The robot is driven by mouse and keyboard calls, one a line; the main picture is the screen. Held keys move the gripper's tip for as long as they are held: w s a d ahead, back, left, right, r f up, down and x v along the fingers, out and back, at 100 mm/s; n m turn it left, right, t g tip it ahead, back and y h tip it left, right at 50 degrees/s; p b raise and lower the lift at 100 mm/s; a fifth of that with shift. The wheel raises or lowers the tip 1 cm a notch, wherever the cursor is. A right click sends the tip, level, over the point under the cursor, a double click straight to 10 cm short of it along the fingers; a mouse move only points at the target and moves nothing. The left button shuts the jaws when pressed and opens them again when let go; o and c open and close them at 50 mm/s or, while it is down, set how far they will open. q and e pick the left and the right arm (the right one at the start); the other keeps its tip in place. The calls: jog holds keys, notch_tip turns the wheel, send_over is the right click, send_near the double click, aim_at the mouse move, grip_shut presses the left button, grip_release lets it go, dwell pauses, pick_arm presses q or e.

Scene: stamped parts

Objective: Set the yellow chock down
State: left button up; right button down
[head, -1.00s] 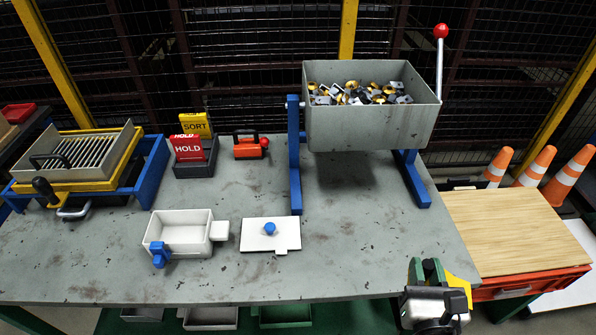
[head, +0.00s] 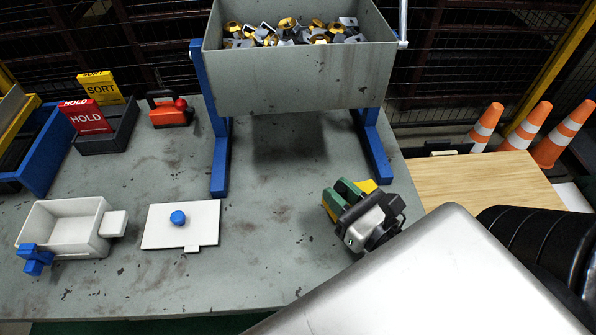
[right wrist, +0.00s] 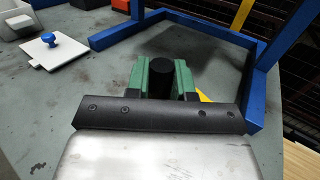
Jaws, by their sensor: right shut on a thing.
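The yellow chock (head: 367,186) is mostly hidden behind my right gripper (head: 344,190); a small yellow part shows beside the green fingers. In the right wrist view, a yellow corner of it (right wrist: 204,96) shows to the right of the fingers (right wrist: 160,80), and a dark round piece stands between them. My right gripper is shut on the chock, over the right part of the grey table (head: 290,235), near the foot of the hopper's right blue leg. I cannot tell whether the chock touches the tabletop. My left gripper is not in view.
The grey hopper (head: 300,85) of stamped parts stands on blue legs behind the gripper. A white plate with a blue knob (head: 180,228) and a white box (head: 65,230) lie to the left. A wooden board (head: 480,182) and orange cones (head: 525,130) are at right.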

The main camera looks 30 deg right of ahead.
jog(key=shift+s+f, duration=0.2)
jog(key=shift+f, duration=0.05)
jog(key=shift+w+r, duration=0.15)
jog(key=shift+w, duration=0.05)
jog(key=shift+w+a+r+p, duration=0.1)
jog(key=shift+w+r+p, duration=0.1)
jog(key=shift+w+p, duration=0.85)
jog(key=w+p, duration=0.1)
jog(key=w, duration=0.4)
jog(key=w+a+p, duration=0.1)
jog(key=w, duration=0.4)
jog(key=w+a+p, duration=0.1)
jog(key=w, duration=0.3)
jog(key=shift+w+f, duration=0.25)
jog(key=shift+w, duration=0.35)
jog(key=shift+f, duration=0.35)
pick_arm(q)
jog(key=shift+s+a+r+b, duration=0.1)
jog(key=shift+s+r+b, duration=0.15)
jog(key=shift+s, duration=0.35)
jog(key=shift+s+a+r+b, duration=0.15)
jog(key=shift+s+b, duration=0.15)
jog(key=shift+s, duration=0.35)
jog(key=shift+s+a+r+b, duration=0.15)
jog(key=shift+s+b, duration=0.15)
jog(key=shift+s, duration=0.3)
pick_arm(e)
jog(key=shift+f, duration=1.45)
